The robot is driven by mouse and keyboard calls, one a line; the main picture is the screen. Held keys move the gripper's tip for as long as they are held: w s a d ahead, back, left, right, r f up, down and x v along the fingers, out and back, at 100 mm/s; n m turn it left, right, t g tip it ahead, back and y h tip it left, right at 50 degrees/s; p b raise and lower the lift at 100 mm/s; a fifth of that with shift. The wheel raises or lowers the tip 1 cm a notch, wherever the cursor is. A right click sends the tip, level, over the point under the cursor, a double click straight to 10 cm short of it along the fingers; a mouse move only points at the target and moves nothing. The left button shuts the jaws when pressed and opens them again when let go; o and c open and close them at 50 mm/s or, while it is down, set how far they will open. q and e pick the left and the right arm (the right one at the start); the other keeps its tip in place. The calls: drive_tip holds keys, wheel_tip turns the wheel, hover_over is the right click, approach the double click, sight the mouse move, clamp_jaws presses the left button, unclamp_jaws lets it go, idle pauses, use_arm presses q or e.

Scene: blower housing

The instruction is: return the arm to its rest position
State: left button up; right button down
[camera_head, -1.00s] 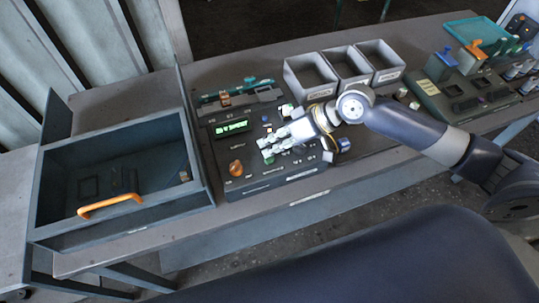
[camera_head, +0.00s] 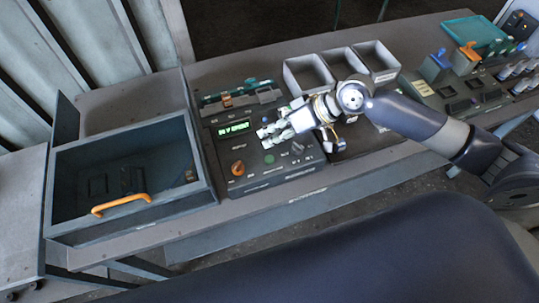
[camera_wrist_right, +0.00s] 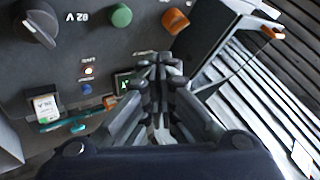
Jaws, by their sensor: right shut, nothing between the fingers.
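My right gripper (camera_head: 272,134) is shut and empty above the dark control panel (camera_head: 252,185) in the head view. Its arm comes in from the right. The panel has a lit green display (camera_head: 234,128), an orange knob (camera_head: 238,168) and a green button (camera_head: 269,159). In the right wrist view the closed fingers (camera_wrist_right: 160,62) point at the panel, near the lit display (camera_wrist_right: 124,84). The green button (camera_wrist_right: 121,15) and the orange knob (camera_wrist_right: 175,20) lie beyond the fingertips. I see no object between the fingers. My left gripper is not in view.
An open grey drawer box with an orange handle (camera_head: 121,203) stands left of the panel. Several grey bins (camera_head: 308,75) stand behind the gripper. A second panel with blue and orange levers (camera_head: 467,53) is at the right. A teal tray (camera_head: 472,30) lies behind it.

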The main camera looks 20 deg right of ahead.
idle(0.3)
drive_tip(key=shift+n+h, duration=0.3)
drive_tip(key=shift+n, duration=0.6)
drive_tip(key=s+a+f, duration=0.1)
drive_tip(key=s, duration=0.1)
drive_tip(key=s+a+f, duration=0.1)
drive_tip(key=s+a, duration=0.1)
drive_tip(key=s+a+f, duration=0.1)
drive_tip(key=a+f, duration=0.1)
drive_tip(key=shift+s, duration=0.4)
drive_tip(key=s+d+f+m+h, duration=0.2)
drive_tip(key=s+d+h, duration=0.2)
drive_tip(key=s+d, duration=0.25)
drive_tip(key=s+d+f+m+h, duration=0.35)
drive_tip(key=s+d, duration=0.25)
drive_tip(key=s, duration=0.2)
wheel_tip(320, 180, down, 30)
drive_tip(key=n+g+b, duration=0.1)
drive_tip(key=b, duration=0.5)
drive_tip(key=s+d+f+b, duration=0.1)
drive_tip(key=s+f+b, duration=0.1)
drive_tip(key=s+f, duration=0.7)
drive_tip(key=s+d+f+g+b, duration=0.1)
drive_tip(key=s+f+b, duration=0.1)
drive_tip(key=s+f, duration=0.6)
wheel_tip(320, 180, down, 5)
drive_tip(key=shift+s+f, duration=0.15)
drive_tip(key=shift+s, duration=0.25)
